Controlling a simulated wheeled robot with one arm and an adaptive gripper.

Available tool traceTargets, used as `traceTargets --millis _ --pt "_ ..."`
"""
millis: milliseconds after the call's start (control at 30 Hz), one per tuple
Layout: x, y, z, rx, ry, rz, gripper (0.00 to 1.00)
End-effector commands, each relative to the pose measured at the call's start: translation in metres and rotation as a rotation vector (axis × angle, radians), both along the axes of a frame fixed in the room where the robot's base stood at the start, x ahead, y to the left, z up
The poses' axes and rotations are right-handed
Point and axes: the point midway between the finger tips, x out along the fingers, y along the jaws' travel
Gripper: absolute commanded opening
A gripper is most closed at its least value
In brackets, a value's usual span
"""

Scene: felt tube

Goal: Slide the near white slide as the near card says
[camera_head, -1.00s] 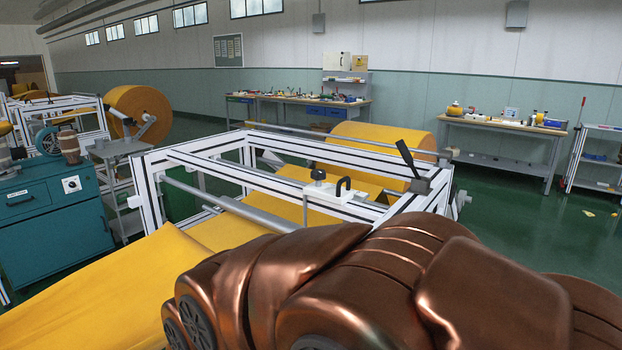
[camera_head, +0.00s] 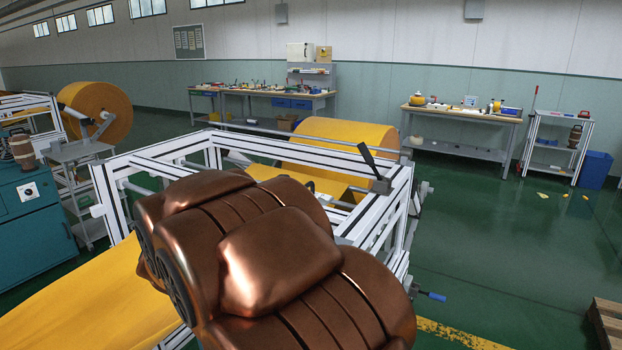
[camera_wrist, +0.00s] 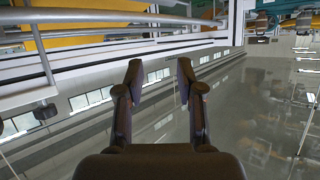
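In the head view, my copper-coloured arm covers the middle of the white frame (camera_head: 196,148). The white slide with its black handle is hidden behind it. I cannot make out any card. A black lever (camera_head: 370,168) stands on the frame's right corner. In the wrist view, the two dark fingers of my gripper (camera_wrist: 158,76) are apart with nothing between them. A white rail (camera_wrist: 112,55) runs across beyond the fingertips, apart from them as far as I can see.
A yellow felt roll (camera_head: 345,142) lies behind the frame, and yellow felt (camera_head: 85,305) spreads at the lower left. A teal cabinet (camera_head: 35,225) stands at the left. Workbenches line the back wall. Green floor (camera_head: 480,255) is open at the right.

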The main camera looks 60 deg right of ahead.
Motion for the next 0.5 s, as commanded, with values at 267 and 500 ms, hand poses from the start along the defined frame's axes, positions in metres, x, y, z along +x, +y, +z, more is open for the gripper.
traceTargets --millis 267,500 --pt "-0.072 -0.13 0.044 -0.278 -0.026 -0.458 0.37" --pt "-0.137 -0.176 0.065 -0.442 0.031 -0.718 0.37"
